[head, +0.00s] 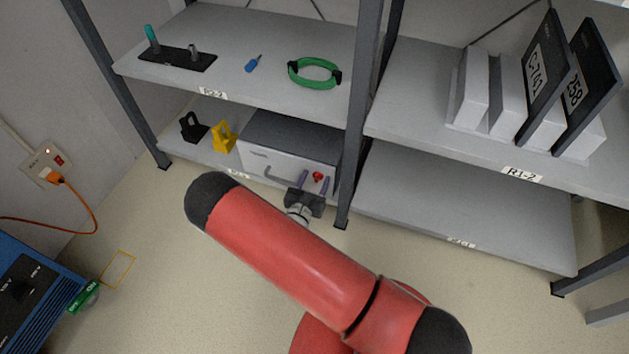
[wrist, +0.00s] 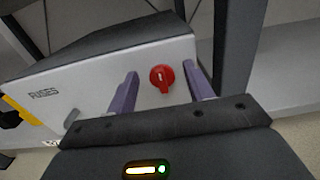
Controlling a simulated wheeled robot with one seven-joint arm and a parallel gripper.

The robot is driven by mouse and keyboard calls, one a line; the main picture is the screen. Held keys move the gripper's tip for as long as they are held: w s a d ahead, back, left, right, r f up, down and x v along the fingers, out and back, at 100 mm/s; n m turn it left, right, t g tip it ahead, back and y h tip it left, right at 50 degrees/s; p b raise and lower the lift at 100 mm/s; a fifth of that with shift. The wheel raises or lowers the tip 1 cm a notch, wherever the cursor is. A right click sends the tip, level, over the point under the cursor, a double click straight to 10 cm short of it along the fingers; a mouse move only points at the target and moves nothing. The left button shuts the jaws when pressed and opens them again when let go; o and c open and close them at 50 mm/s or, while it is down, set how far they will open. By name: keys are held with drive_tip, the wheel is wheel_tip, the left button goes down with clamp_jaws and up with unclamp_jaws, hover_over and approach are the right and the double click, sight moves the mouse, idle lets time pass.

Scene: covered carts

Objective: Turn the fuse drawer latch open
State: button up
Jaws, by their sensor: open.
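The fuse drawer (head: 270,153) is a light grey box with a dark top on the lower left shelf. It also shows in the wrist view (wrist: 100,83), marked FUSES. Its latch is a red round knob (wrist: 162,78) with a white mark, also visible in the head view (head: 317,176). A grey bar handle (head: 283,178) is on the drawer front. My gripper (head: 314,183) is open in front of the drawer. In the wrist view, its two purple fingers (wrist: 162,88) stand to the left and right of the knob, apart from it.
A black padlock-shaped item (head: 193,128) and a yellow one (head: 223,136) stand left of the drawer. A dark shelf post (head: 352,150) rises close to its right. The upper shelf (head: 270,40) is above. The lower right shelf (head: 450,195) is bare.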

drive_tip(key=c, duration=1)
drive_tip(key=shift+o, duration=0.2)
drive_tip(key=m, duration=0.4)
drive_tip(key=shift+d+f+m+b, duration=0.1)
drive_tip(key=shift+d+m+b, duration=0.1)
drive_tip(key=shift+m+b, duration=0.1)
drive_tip(key=m, duration=0.2)
drive_tip(key=m+b, duration=0.1)
drive_tip(key=shift+s+d+f+m, duration=0.1)
drive_tip(key=shift+d+m, duration=0.05)
drive_tip(key=shift+m, duration=0.25)
drive_tip(key=m, duration=0.1)
drive_tip(key=m+b, duration=0.1)
drive_tip(key=m, duration=0.1)
drive_tip(key=m+b, duration=0.1)
drive_tip(key=m, duration=0.1)
drive_tip(key=shift+d+f, duration=0.1)
drive_tip(key=shift+f, duration=0.15)
drive_tip(key=shift+s+f+m+b, duration=0.1)
drive_tip(key=shift+m+b, duration=0.95)
drive_tip(key=shift+m, duration=0.75)
